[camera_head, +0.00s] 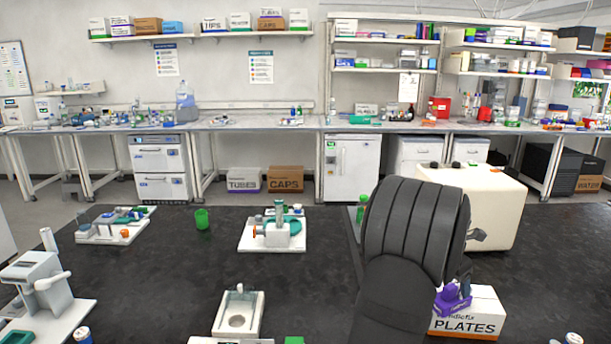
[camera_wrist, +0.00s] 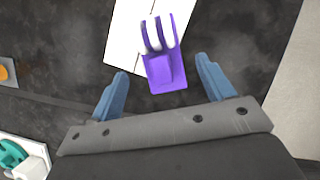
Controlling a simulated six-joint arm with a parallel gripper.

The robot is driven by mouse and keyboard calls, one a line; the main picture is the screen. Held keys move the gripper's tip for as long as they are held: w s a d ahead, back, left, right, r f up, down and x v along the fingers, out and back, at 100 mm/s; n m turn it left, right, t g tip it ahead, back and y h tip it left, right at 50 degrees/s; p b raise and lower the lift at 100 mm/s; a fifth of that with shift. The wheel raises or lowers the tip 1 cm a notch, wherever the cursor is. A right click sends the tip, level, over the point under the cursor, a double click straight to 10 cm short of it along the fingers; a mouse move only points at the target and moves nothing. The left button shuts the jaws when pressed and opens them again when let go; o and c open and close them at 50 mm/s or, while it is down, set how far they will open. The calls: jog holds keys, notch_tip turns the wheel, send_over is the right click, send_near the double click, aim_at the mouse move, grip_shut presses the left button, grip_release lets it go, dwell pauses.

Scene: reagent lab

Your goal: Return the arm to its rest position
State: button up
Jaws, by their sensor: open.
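A purple holder-like piece (camera_wrist: 165,60) with white parts lies just beyond the fingers, on a white box. In the head view my dark arm rises at the right of centre and hides part of the bench. The purple piece (camera_head: 453,298) sits there on top of the white PLATES box (camera_head: 470,325). The gripper fingers are hidden or too unclear to tell in the head view.
A cream machine (camera_head: 490,200) stands behind the PLATES box. A green cup (camera_head: 202,219), a white device with a teal disc (camera_head: 274,232) and a white fixture (camera_head: 238,314) stand on the black bench. Bare bench lies left of centre (camera_head: 150,275).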

aim_at(453, 295)
jog(key=x, duration=0.7)
jog(key=shift+f, duration=0.2)
jog(key=r, duration=0.3)
jog(key=s+r, duration=0.1)
jog(key=r, duration=0.1)
jog(key=shift+d+r, duration=0.15)
jog(key=shift+r, duration=0.1)
jog(key=s+d+r, duration=0.4)
jog(key=s+r, duration=0.2)
jog(key=s, duration=0.5)
jog(key=s+a+f+m+g, duration=0.1)
jog(key=s+a+f+m, duration=0.2)
jog(key=s+f, duration=0.35)
jog(key=s+a+f+m+g, duration=0.1)
jog(key=s+a+f+m, duration=0.2)
jog(key=s, duration=0.6)
jog(key=shift+n, duration=0.4)
jog(key=w+a+f, duration=0.1)
jog(key=w+f, duration=0.1)
jog(key=w, duration=0.1)
jog(key=w+a+f, duration=0.1)
jog(key=w+f, duration=0.1)
jog(key=w, duration=0.1)
jog(key=w+a+f, duration=0.2)
jog(key=w, duration=0.1)
jog(key=shift+f, duration=0.35)
